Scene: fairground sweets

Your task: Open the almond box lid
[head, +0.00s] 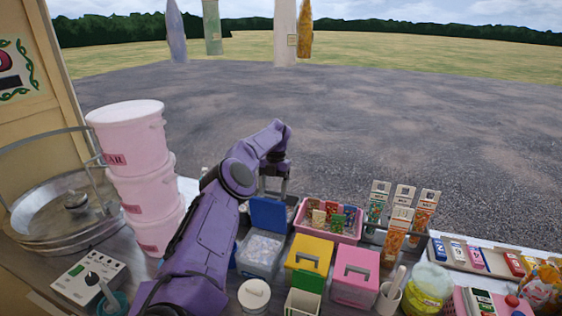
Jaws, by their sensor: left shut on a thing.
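A grey box (256,259) stands on the counter with its blue lid (268,215) raised at its back. Pale, clear-looking contents show inside. My left arm comes in from the left, and my left gripper (273,190) is at the top of the raised blue lid, on its far side. It is shut on the lid, seemingly by its handle; the grip itself is largely hidden behind the lid. No label naming almonds is readable on the box. My right gripper is not in view.
A yellow-lidded box (309,256) and a pink-lidded box (355,275) stand to the right, shut. A small box with a raised green lid (308,281) stands in front. A pink tray of packets (328,221) is behind. Stacked pink tubs (137,172) stand left.

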